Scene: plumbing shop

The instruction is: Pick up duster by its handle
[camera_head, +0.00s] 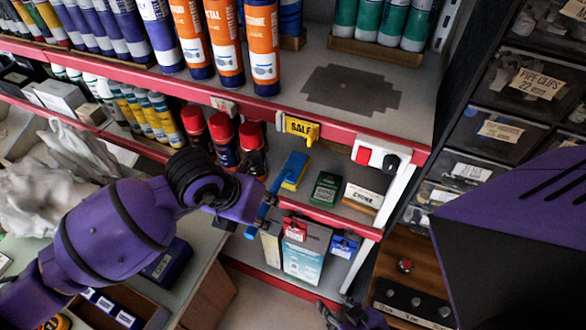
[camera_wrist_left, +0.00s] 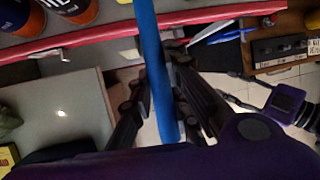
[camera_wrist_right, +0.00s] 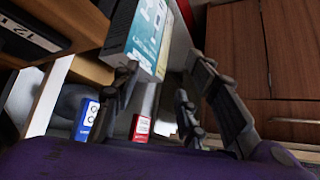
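The duster has a blue handle (camera_head: 262,212) and what looks like a blue-and-yellow head (camera_head: 294,170) at the lower shelf of the red-edged rack. Its handle sticks out past the shelf edge toward me. My left gripper (camera_head: 258,203) is at the handle. In the left wrist view the blue handle (camera_wrist_left: 150,60) runs between the fingers of my left gripper (camera_wrist_left: 158,105). A gap shows on the left of the handle, so the fingers look open around it. My right gripper (camera_head: 345,312) is low at the right, and its spread, empty fingers show in the right wrist view (camera_wrist_right: 165,90).
Spray cans with red caps (camera_head: 224,135) stand left of the duster. A yellow SALE tag (camera_head: 300,128) hangs above. Dark drawers (camera_head: 505,130) stand at right.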

